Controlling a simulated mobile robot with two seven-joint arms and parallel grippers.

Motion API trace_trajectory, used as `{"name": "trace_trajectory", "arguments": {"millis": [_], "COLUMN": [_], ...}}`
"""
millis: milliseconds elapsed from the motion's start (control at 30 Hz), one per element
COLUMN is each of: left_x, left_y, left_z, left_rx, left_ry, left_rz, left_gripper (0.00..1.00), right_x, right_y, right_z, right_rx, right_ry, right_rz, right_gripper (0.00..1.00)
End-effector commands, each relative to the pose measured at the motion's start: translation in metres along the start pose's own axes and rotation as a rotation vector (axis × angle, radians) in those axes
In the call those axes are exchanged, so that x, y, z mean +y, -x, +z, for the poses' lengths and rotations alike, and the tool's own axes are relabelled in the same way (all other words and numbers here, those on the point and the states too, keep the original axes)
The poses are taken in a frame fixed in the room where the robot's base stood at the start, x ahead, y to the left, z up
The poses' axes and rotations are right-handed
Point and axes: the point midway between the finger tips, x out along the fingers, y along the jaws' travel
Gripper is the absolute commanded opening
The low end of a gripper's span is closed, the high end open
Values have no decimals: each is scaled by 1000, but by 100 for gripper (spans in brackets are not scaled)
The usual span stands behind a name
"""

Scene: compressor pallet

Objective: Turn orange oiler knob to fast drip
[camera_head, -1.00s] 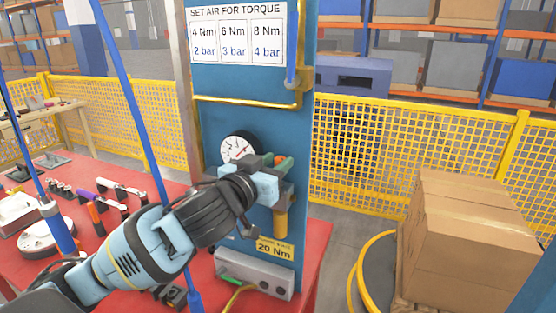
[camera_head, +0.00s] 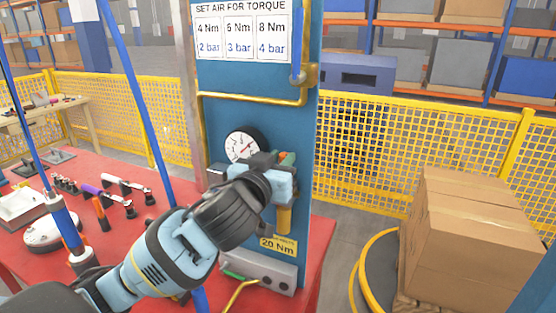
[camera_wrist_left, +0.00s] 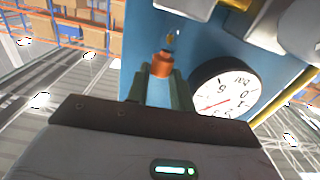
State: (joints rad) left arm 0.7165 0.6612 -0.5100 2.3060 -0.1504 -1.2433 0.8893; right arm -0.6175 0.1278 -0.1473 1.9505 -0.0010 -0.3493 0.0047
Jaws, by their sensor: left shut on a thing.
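The orange oiler knob (camera_wrist_left: 161,65) shows in the left wrist view, in front of the blue panel. My left gripper (camera_wrist_left: 159,78) has its two green fingers on either side of the knob and is shut on it. In the head view my left gripper (camera_head: 286,160) is at the air unit on the blue panel (camera_head: 240,118), just right of the round gauge (camera_head: 243,146). My wrist and gripper body hide most of the knob there. The gauge also shows in the left wrist view (camera_wrist_left: 225,88), right of the fingers. I see no drip.
A yellow pipe (camera_head: 250,98) crosses the panel above the gauge. A grey box (camera_head: 262,270) sits below on the red table (camera_head: 120,240), with tools at left. Blue hoses (camera_head: 135,90) hang in front. Cardboard boxes (camera_head: 470,235) stand at right.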

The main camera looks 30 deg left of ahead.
Motion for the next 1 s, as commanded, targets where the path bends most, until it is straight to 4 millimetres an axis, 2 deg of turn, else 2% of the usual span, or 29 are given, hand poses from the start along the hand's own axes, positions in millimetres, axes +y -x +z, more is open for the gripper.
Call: {"name": "trace_trajectory", "arguments": {"millis": [1000], "left_x": [20], "left_y": [-9], "left_z": [2], "left_rx": [19], "left_ry": [-2], "left_rz": [-822], "left_gripper": [0], "right_x": [0], "right_y": [0], "right_z": [3], "right_rx": [-6], "right_ry": [-1], "right_rz": [-1], "right_gripper": [0]}}
